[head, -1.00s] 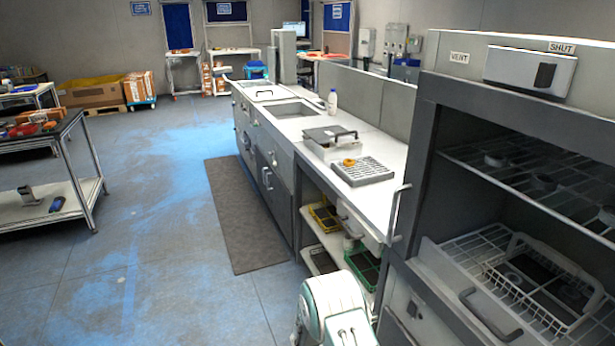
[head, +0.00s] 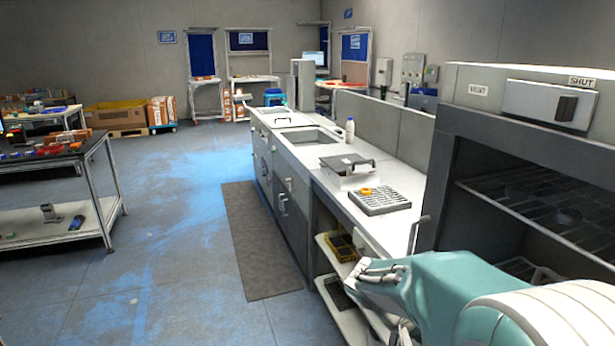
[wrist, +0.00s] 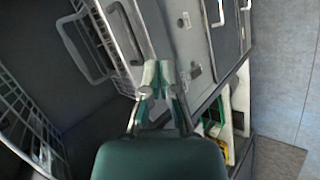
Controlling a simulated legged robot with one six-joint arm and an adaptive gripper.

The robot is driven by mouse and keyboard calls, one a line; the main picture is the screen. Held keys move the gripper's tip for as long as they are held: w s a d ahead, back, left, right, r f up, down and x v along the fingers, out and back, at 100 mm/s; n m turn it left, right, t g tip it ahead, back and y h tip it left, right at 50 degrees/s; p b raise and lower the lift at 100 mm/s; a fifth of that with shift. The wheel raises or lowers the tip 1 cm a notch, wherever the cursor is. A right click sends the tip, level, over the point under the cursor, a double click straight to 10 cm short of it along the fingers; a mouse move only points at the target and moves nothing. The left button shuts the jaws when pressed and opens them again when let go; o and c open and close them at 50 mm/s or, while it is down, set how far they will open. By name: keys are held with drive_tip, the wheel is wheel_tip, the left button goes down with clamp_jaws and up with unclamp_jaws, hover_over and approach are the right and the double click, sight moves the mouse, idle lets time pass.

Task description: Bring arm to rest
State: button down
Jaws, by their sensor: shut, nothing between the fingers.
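My gripper (wrist: 158,78) shows in the wrist view with its pale fingertips together and nothing between them. It is in front of the grey cabinet front (wrist: 196,30), beside a wire rack (wrist: 122,38). I cannot tell whether it touches anything. In the head view my teal and white arm (head: 450,290) reaches across the lower right, in front of the open cabinet (head: 448,150). It hides the cabinet's lower part and some of the shelf under the counter.
The long white counter (head: 335,190) holds a grey slotted tray (head: 380,202) with an orange ring (head: 366,190), a box-like device (head: 347,164) and a white bottle (head: 350,130). Trays sit on the shelf below. A metal cart (head: 100,222) stands left. The floor (head: 165,240) between is open.

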drive_tip(key=s+a+r+t+y, duration=0.3)
drive_tip(key=s+a+r+y, duration=0.1)
drive_tip(key=s, duration=0.4)
drive_tip(key=s+a+r+t+y, duration=0.3)
drive_tip(key=s+a+r+y, duration=0.1)
drive_tip(key=s, duration=0.3)
drive_tip(key=shift+s+r+n+t+y, duration=0.3)
drive_tip(key=shift+s+r+n+t, duration=0.05)
drive_tip(key=shift+n+t, duration=0.05)
